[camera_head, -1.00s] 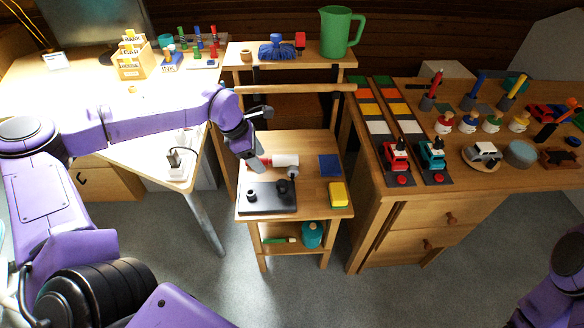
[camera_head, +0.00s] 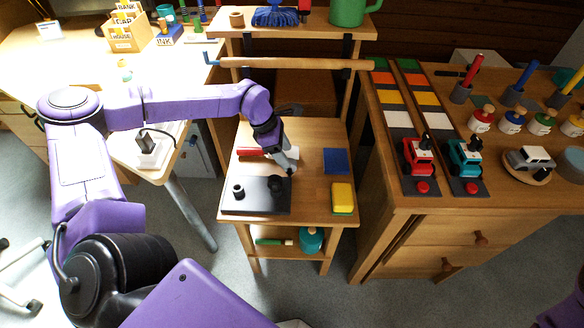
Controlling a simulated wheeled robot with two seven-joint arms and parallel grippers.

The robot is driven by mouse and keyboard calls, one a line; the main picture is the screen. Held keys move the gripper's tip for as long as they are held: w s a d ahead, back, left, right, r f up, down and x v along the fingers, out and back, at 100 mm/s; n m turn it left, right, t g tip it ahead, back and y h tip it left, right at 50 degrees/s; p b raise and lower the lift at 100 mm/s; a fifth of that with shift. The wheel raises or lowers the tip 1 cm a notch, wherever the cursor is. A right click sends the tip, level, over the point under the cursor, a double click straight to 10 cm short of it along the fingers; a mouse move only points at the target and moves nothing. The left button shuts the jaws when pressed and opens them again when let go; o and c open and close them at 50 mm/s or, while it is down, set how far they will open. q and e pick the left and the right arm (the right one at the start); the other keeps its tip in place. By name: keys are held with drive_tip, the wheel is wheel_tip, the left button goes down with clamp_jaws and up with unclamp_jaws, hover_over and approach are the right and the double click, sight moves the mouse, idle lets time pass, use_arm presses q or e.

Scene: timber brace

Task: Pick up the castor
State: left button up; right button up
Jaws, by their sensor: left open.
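A dark, rounded piece that looks like the castor (camera_head: 276,183) is on the right part of a black board (camera_head: 256,205) on the small wooden stand. A short black ring-shaped socket (camera_head: 239,190) stands on the board's left part. My left gripper (camera_head: 290,168) is open and points down just behind and right of the dark piece. I cannot tell whether its fingers touch the piece. My right gripper is out of view; only a bit of that arm shows at the lower right.
A blue pad (camera_head: 336,161) and a yellow block (camera_head: 342,196) lie right of the board. A wooden rail (camera_head: 300,63) crosses above the stand. A wooden desk (camera_head: 440,205) with toy cars stands at right; a pale table (camera_head: 70,75) is at left.

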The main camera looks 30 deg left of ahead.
use_arm(q)
drive_tip(key=x, duration=0.7)
drive_tip(key=shift+w+a, duration=0.1)
drive_tip(key=shift+a, duration=0.15)
clamp_jaws()
drive_tip(key=shift+r, duration=0.1)
